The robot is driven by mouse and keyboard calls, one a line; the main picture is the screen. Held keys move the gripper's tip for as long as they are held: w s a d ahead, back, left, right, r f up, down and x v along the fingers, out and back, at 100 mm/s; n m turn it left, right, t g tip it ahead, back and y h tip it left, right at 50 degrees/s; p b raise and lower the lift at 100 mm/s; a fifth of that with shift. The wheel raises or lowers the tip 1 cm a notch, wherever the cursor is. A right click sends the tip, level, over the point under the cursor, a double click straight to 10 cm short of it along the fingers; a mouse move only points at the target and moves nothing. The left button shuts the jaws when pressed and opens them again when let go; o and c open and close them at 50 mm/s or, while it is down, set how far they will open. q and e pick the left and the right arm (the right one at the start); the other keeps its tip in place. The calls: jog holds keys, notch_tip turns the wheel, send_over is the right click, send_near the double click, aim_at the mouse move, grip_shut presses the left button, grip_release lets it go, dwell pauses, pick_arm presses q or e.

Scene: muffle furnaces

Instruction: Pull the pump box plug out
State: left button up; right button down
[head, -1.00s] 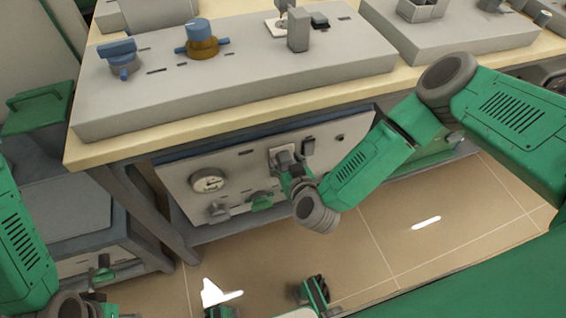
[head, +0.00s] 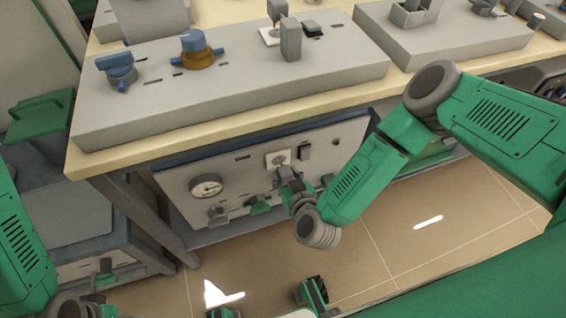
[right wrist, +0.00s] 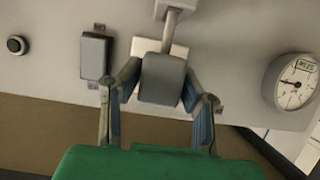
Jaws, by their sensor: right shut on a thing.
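My right gripper (head: 285,177) is in front of the pale pump box panel (head: 234,181) under the bench. In the right wrist view its two fingers (right wrist: 163,88) are shut on the sides of the grey plug (right wrist: 163,77). The white socket plate (head: 272,160) now shows its face above the gripper, and the plug appears to be off it, a short way in front. In the right wrist view the plate lies partly hidden behind the plug.
A dark switch (head: 304,150) is just right of the socket. The benchtop (head: 230,114) overhangs above. The tiled floor in front is mostly open.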

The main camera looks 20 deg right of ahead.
jog(key=shift+s+a, duration=0.1)
jog(key=shift+s, duration=0.25)
jog(key=shift+a, duration=0.1)
jog(key=c, duration=1.1)
grip_release()
jog(key=shift+s, duration=0.1)
pick_arm(q)
jog(key=shift+a+r, duration=0.1)
jog(key=shift+r, duration=0.05)
pick_arm(e)
jog(key=shift+d, duration=0.25)
pick_arm(q)
jog(key=shift+a, duration=0.1)
pick_arm(e)
jog(key=v, duration=1.2)
jog(key=shift+d, duration=0.1)
